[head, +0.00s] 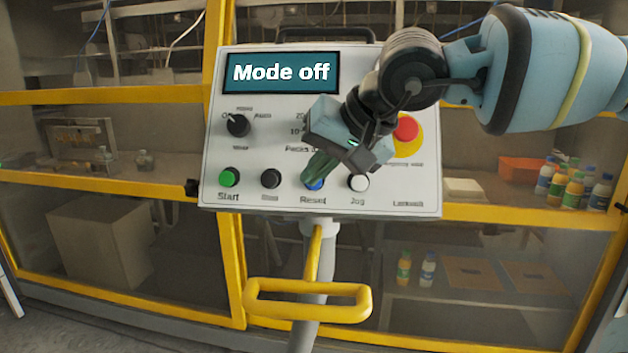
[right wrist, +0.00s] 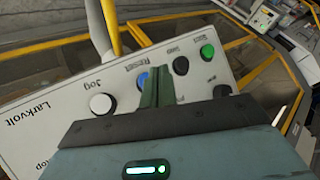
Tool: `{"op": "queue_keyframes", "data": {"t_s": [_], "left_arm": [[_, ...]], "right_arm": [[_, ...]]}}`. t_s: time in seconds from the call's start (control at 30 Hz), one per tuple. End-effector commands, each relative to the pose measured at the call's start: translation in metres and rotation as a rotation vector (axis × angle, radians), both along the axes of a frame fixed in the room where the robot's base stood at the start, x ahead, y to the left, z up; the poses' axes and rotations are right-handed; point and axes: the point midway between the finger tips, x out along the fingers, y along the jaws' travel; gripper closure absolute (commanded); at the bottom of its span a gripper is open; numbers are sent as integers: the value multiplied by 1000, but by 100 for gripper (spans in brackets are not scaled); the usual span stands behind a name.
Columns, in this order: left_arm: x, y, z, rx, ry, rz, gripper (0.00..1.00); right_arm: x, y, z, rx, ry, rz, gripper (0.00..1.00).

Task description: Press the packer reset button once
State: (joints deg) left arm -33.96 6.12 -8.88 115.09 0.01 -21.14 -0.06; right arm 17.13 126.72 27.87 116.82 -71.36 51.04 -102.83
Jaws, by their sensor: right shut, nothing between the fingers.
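The white control panel (head: 260,150) faces me, with its screen (head: 281,73) reading "Mode off". The blue reset button (head: 315,185) sits above the label "Reset" in the bottom row, partly hidden by my fingers. In the right wrist view, a blue edge of the reset button (right wrist: 142,80) shows beside the fingers. My right gripper (head: 312,179) is shut and empty, its fingertips right over the reset button. I cannot tell whether they touch it. It also shows in the right wrist view (right wrist: 159,72). My left gripper is not in view.
Beside reset are the black button (head: 270,179) and the white jog button (head: 358,183); the green start button (head: 229,177) is further left. A red emergency stop (head: 406,129) is above right, close to my wrist. A yellow bar handle (head: 308,301) is below.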

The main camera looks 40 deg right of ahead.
Motion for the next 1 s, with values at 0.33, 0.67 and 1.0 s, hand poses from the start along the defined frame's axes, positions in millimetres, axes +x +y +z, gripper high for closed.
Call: {"op": "queue_keyframes", "data": {"t_s": [0.33, 0.67, 1.0], "left_arm": [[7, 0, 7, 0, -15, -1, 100], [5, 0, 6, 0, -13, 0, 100], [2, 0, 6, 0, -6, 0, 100]], "right_arm": [[-18, 17, 16, -2, -3, 1, 100], [-20, 19, 16, 0, -1, 0, 100], [-20, 19, 16, 0, -1, 0, 100]]}}
